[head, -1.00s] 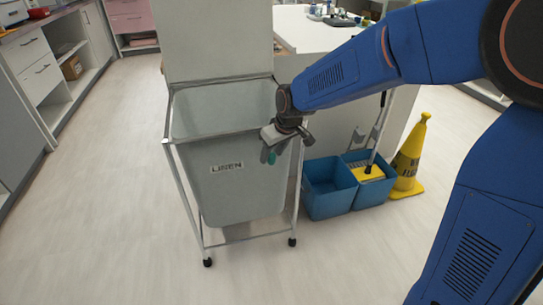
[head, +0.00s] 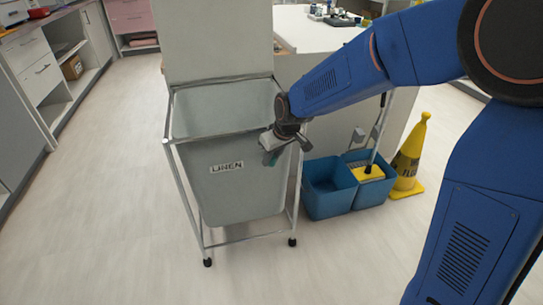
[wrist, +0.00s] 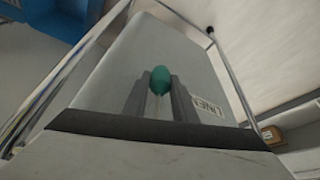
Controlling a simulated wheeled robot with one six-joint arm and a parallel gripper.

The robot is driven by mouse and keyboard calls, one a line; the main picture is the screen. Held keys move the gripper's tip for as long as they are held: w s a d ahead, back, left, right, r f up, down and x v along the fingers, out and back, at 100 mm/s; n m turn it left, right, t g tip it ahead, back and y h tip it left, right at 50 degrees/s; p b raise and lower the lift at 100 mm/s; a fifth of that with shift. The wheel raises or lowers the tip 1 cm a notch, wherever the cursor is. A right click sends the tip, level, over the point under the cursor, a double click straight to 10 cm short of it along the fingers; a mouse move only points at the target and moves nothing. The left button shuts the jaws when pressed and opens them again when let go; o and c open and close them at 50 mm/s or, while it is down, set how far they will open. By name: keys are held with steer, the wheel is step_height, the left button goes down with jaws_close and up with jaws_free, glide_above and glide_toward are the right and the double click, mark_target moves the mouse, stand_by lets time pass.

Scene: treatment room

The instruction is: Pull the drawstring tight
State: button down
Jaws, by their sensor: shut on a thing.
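A grey linen bag (head: 238,170) with a "LINEN" label hangs in a metal-framed cart in the middle of the head view. My gripper (head: 270,153) is at the bag's front right, below the rim. In the wrist view my gripper (wrist: 160,92) is shut on a green drawstring toggle (wrist: 160,78), which sits between the fingertips in front of the bag's grey side (wrist: 125,70). A bit of the green toggle also shows by the fingers in the head view. The bag's mouth looks wide open.
The cart's metal frame (head: 185,203) stands around the bag, its lid raised behind. A blue mop bucket (head: 328,190) and a yellow floor sign (head: 408,160) stand to the right. Open floor (head: 100,220) lies to the left and in front.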

step_height(320, 180, down, 16)
steer(key=shift+r, duration=0.25)
stand_by(0.4)
steer(key=c, duration=1.5)
jaws_free()
steer(key=shift+f, duration=0.15)
steer(key=shift+o, duration=0.2)
steer(key=shift+r, duration=0.2)
steer(key=v, duration=1.7)
steer(key=shift+d, duration=0.1)
